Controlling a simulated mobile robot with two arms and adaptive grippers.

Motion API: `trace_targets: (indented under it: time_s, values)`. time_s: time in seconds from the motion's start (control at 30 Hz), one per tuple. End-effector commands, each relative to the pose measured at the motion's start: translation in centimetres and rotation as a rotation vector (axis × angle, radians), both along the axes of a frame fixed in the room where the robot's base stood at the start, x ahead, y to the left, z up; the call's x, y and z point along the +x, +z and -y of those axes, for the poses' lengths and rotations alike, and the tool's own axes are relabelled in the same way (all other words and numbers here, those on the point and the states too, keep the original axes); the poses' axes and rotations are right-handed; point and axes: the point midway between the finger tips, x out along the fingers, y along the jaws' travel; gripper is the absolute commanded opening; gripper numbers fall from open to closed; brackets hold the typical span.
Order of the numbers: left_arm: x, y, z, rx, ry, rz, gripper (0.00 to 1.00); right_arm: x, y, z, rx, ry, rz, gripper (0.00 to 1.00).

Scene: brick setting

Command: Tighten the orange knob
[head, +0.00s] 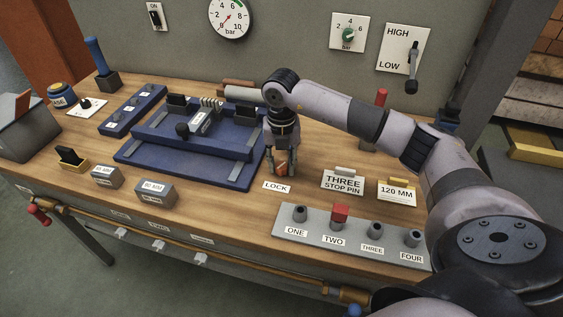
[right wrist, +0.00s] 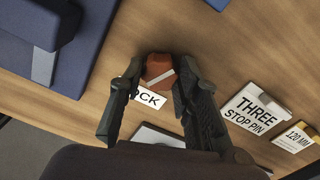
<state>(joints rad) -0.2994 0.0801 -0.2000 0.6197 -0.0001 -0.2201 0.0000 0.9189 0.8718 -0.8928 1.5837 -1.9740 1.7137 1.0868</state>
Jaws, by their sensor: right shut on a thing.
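The orange knob (head: 281,169) stands on the wooden bench just behind the white LOCK label (head: 276,187). It also shows in the right wrist view (right wrist: 159,69), with a pale line across its top. My right gripper (head: 281,168) points down over the knob, its fingers on either side. In the right wrist view my right gripper (right wrist: 157,80) is shut on the knob. The fingers partly hide the knob in the head view and part of the LOCK label in the wrist view. My left gripper is not in view.
A blue fixture (head: 190,145) lies left of the knob. The THREE STOP PIN sign (head: 343,183) and 120 MM sign (head: 397,193) stand to the right. A grey plate (head: 317,238) with several posts and a red cap (head: 340,212) lies in front. Bare wood lies around the knob.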

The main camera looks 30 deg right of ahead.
Motion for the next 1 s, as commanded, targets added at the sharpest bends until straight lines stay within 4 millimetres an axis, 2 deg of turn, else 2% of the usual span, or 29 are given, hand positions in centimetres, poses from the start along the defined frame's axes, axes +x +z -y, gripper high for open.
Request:
trace_targets:
  time_s: [0.4, 0.43, 0.7, 1.0]
  values:
    - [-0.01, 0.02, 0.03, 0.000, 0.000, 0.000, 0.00, 0.09, 0.11, 0.05, -0.001, -0.007, 0.003, 0.03]
    - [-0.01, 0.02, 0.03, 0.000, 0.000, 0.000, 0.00, 0.09, 0.11, 0.05, -0.001, -0.007, 0.003, 0.32]
    - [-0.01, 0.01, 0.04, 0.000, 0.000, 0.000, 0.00, 0.04, 0.05, 0.03, 0.000, -0.006, 0.001, 0.50]
    - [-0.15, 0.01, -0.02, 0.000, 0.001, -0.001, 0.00, 0.02, 0.07, 0.00, 0.000, -0.006, 0.001, 0.51]
